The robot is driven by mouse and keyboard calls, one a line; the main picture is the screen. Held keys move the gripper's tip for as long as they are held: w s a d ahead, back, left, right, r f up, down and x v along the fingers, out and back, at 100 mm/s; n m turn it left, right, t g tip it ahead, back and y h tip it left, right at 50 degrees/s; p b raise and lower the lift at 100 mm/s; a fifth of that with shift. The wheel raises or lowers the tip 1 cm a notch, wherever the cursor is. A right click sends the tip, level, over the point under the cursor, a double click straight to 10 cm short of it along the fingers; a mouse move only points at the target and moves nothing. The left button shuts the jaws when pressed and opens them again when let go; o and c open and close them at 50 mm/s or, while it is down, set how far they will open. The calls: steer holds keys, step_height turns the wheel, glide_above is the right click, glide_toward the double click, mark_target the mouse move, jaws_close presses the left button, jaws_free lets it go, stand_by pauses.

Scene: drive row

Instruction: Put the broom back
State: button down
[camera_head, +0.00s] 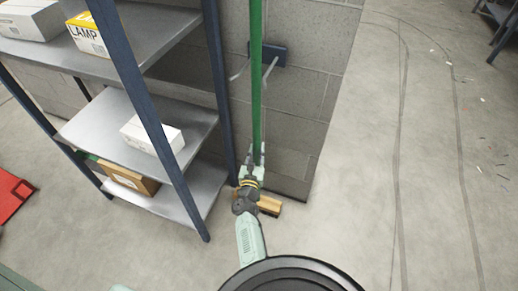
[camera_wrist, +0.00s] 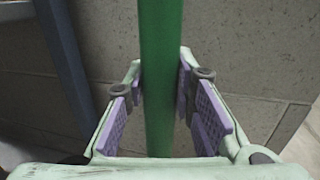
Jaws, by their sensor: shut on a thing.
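The broom has a green handle (camera_head: 256,100) that stands about upright in front of the block wall. Its wooden head (camera_head: 268,203) shows low down, partly behind my arm. A dark blue wall holder (camera_head: 272,54) with two pale prongs is on the wall. In the head view the handle crosses between the prongs; I cannot tell whether it touches them. My gripper (camera_head: 257,155) is shut on the handle below the holder. In the wrist view the handle (camera_wrist: 161,45) runs between the purple finger pads of my gripper (camera_wrist: 161,85).
A metal shelf unit (camera_head: 205,190) with blue posts stands close on the left, holding several boxes. The wall's end is just right of the broom. A red thing (camera_head: 12,192) lies at the far left. The floor on the right (camera_head: 380,190) is mostly clear, with small scraps.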

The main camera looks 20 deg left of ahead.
steer(key=shift+s+r, duration=0.1)
steer(key=shift+r, duration=0.05)
steer(key=c, duration=1.4)
jaws_free()
steer(key=shift+f, duration=0.25)
steer(key=shift+o, duration=0.2)
steer(key=shift+r, duration=0.15)
steer(key=s+d, duration=0.2)
steer(key=s, duration=1)
steer(key=shift+f+b, duration=0.25)
steer(key=shift+b, duration=0.2)
